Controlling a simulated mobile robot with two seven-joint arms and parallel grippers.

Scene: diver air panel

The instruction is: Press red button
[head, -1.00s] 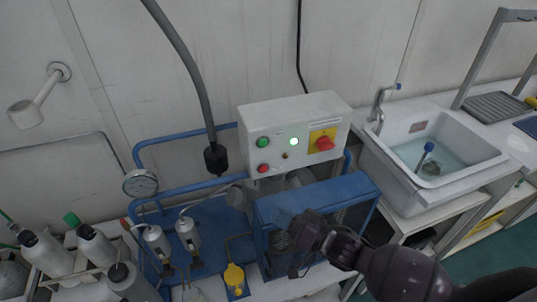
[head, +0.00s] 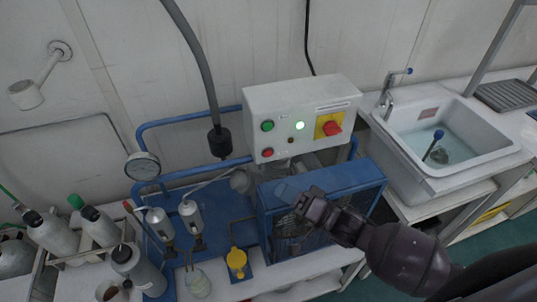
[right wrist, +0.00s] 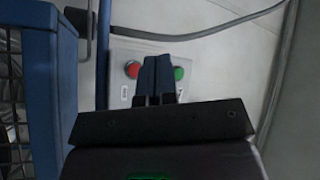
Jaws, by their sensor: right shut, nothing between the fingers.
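The red button (head: 267,153) is on the lower left of the white control box's front face, below a green button (head: 267,126). In the right wrist view the red button (right wrist: 132,69) shows just left of my shut fingers, and the green button (right wrist: 179,72) just right of them. My right gripper (head: 285,190) is shut and empty, above the blue frame, below and in front of the control box. Its blue fingertips (right wrist: 157,72) appear apart from the red button in the head view. My left gripper is not in view.
A grey hose (head: 190,40) hangs at left, and a sink (head: 450,140) is at right.

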